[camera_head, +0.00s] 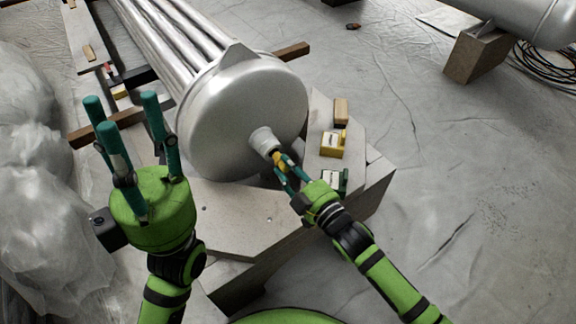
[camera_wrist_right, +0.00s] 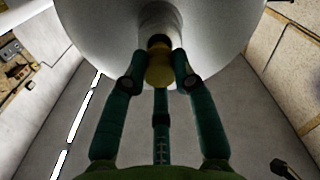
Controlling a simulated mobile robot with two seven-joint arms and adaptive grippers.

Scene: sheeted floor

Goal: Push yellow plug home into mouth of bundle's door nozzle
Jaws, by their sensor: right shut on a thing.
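The yellow plug (camera_wrist_right: 160,68) is between the fingertips of my right gripper (camera_wrist_right: 160,80), which is shut on it. In the head view the plug (camera_head: 279,158) is at the mouth of the door nozzle (camera_head: 264,142), a short grey stub on the bundle's round door (camera_head: 225,125). In the right wrist view a dark band of the plug meets the nozzle (camera_wrist_right: 160,20); how deep it sits I cannot tell. My right gripper also shows in the head view (camera_head: 287,172). My left gripper (camera_head: 125,110) is open and empty, left of the door, fingers pointing up.
A grey board (camera_head: 235,215) lies under the door. A wooden block (camera_head: 341,110), a yellow-and-white item (camera_head: 333,144) and a green-and-white item (camera_head: 335,181) stand right of the nozzle. Wrapped plastic (camera_head: 35,190) fills the left edge.

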